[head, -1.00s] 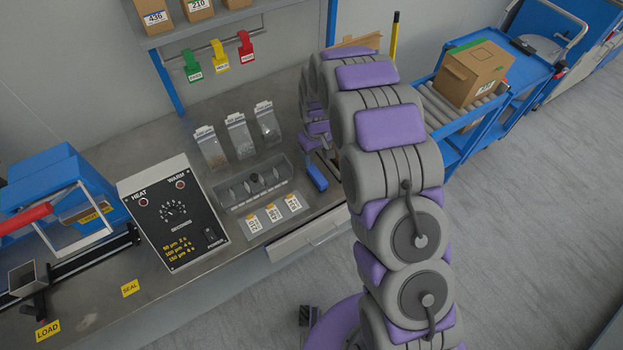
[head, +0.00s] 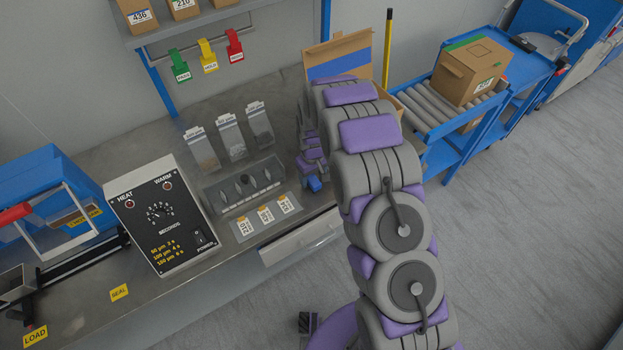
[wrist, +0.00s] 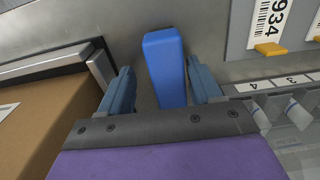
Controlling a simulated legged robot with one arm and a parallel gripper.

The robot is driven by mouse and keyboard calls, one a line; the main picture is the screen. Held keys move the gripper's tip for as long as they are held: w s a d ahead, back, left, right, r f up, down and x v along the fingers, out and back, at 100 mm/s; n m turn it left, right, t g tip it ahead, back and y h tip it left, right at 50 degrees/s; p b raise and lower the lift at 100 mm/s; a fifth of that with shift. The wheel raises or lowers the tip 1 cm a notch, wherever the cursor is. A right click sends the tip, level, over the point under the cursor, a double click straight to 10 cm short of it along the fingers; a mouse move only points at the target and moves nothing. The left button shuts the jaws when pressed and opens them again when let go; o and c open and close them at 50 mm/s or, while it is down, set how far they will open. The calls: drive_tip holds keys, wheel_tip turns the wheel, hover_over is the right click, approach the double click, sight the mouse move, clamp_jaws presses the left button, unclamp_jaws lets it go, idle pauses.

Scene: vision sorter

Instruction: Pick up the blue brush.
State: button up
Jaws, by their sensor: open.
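The blue brush (wrist: 166,62) shows in the wrist view as a plain blue block on the grey bench top. It lies between the two fingers of my gripper (wrist: 160,72), nearer the right finger, with a clear gap to the left one. My gripper is open. The near end of the brush is hidden behind the gripper body. In the head view my gripper (head: 311,172) is low over the bench's right end, and a small blue patch of the brush (head: 313,184) shows beside it. My arm hides the rest.
In the wrist view a brown cardboard box (wrist: 50,115) in a metal-edged holder stands close left of my gripper. A grey numbered rack (wrist: 285,85) is close right. In the head view an open carton (head: 340,50) stands behind my arm, and a drawer (head: 300,237) sits below the bench edge.

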drive_tip(key=shift+a, duration=0.15)
drive_tip(key=shift+c, duration=0.9)
drive_tip(key=shift+a, duration=0.8)
drive_tip(key=c, duration=0.5)
drive_tip(key=shift+d, duration=0.25)
drive_tip(key=shift+c, duration=1.3)
drive_tip(key=shift+d, duration=0.5)
drive_tip(key=shift+c, duration=0.6)
drive_tip(key=shift+a+r, duration=0.4)
drive_tip(key=shift+r, duration=0.05)
wheel_tip(320, 180, up, 3)
drive_tip(key=shift+a+r+p, duration=0.1)
drive_tip(key=shift+a+p, duration=0.05)
drive_tip(key=shift+p, duration=0.7)
drive_tip(key=s+a+p, duration=0.1)
drive_tip(key=s, duration=0.3)
drive_tip(key=s+a, duration=0.2)
drive_tip(key=s, duration=0.3)
drive_tip(key=s+a+p, duration=0.1)
drive_tip(key=s+a, duration=0.1)
drive_tip(key=s, duration=0.3)
drive_tip(key=shift+a+r+p, duration=0.25)
drive_tip(key=shift+r+p, duration=0.1)
drive_tip(key=shift+r, duration=0.05)
drive_tip(key=shift+s+d+r, duration=0.1)
drive_tip(key=shift+s+d, duration=0.05)
drive_tip(key=shift+s, duration=0.3)
